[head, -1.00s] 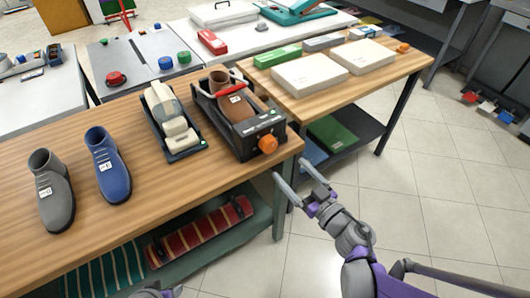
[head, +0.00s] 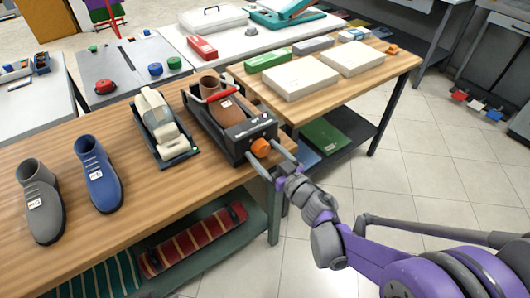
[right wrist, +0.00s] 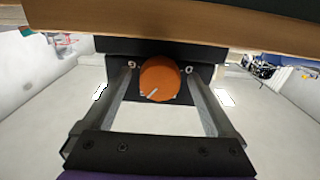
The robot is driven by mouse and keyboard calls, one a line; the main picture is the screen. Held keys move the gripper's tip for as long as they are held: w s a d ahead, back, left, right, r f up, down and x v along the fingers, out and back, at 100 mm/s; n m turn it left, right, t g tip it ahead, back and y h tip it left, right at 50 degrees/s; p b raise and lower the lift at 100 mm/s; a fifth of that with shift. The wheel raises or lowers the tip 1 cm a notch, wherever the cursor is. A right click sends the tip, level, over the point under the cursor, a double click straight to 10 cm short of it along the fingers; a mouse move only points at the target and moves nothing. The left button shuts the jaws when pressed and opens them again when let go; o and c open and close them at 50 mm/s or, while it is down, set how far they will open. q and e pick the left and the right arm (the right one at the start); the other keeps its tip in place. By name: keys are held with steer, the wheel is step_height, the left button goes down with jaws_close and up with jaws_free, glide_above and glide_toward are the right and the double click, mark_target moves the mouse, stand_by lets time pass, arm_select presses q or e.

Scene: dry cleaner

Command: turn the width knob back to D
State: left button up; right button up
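The orange width knob (head: 261,147) sits on the front end of a black shoe-stretching machine (head: 238,146) at the table's right edge. A brown boot (head: 226,107) is in the machine under a red bar. My right gripper (head: 262,150) is open, with its fingers reaching to either side of the knob. In the right wrist view the knob (right wrist: 158,78) lies between the two fingers (right wrist: 159,74), with a gap on each side. A white pointer line on the knob slants to the lower left there. The small marks around it are unreadable. My left gripper is not in view.
A second stretcher with a cream form (head: 165,128) stands to the left. A grey boot (head: 40,200) and a blue boot (head: 98,174) stand further left. White boxes (head: 300,77) lie on the table behind.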

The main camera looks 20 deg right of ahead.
steer(key=c, duration=1.3)
steer(key=shift+o, duration=0.2)
